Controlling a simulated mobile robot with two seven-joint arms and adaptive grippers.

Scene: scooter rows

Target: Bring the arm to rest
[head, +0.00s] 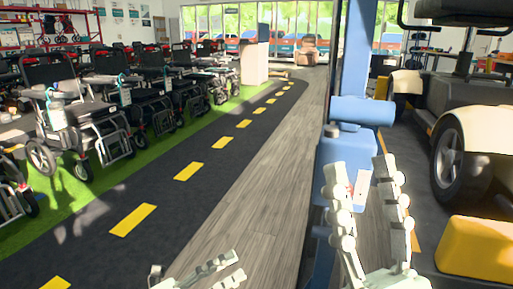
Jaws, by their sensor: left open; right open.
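My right gripper (360,165) is at the lower right of the head view. Its two pale, jointed fingers point up and stand well apart, with nothing held between them. My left gripper (236,265) is at the bottom edge, left of the right one. Its fingers lie low, pointing right, with a gap between them and nothing held. Most of both arms is out of view.
A blue post (354,65) stands behind my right gripper. A cream scooter (463,150) and a yellow block (476,247) are on the right. Rows of wheelchairs (85,115) stand on green flooring at left. The dark lane (190,200) and wood floor (265,185) are clear.

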